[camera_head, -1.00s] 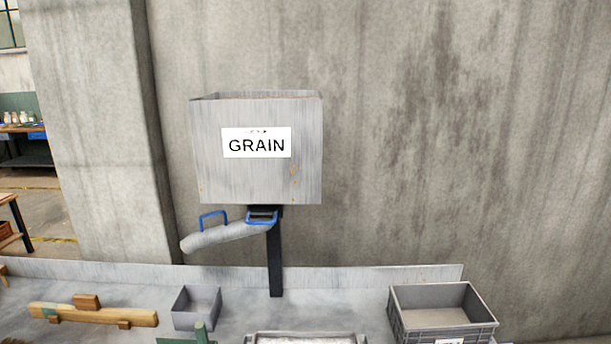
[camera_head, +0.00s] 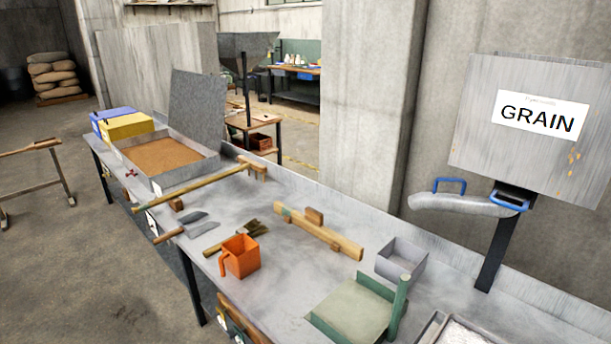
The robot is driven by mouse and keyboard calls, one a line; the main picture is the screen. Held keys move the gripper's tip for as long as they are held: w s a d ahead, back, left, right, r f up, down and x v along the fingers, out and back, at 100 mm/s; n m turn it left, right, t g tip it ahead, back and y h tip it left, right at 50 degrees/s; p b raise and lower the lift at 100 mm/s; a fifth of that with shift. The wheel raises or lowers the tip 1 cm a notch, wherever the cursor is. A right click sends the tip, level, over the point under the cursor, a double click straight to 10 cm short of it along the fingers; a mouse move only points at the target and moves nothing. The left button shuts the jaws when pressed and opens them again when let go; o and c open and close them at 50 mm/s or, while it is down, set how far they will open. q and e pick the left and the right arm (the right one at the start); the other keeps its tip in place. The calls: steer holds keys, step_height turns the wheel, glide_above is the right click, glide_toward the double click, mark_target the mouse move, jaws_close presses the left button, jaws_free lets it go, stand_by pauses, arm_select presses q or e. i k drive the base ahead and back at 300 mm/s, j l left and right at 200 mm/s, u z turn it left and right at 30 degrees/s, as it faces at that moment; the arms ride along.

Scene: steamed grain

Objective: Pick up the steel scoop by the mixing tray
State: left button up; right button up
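A wide shallow metal tray (camera_head: 187,172) with brown material in it and an upright grey panel at its back sits at the far left end of the metal bench. A second metal tray (camera_head: 430,330) with pale contents is cut off at the bottom edge. I cannot tell which one is the mixing tray. I cannot make out a steel scoop for certain. Neither of my grippers is in view.
The bench (camera_head: 290,258) also holds an orange jug (camera_head: 241,256), a brush (camera_head: 250,229), wooden beams (camera_head: 318,233), a small grey bin (camera_head: 402,262) and a green stand (camera_head: 350,311). A grain hopper (camera_head: 470,148) with a chute stands at right.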

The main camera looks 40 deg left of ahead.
mark_target(193, 224)
steer(key=u, duration=2.35)
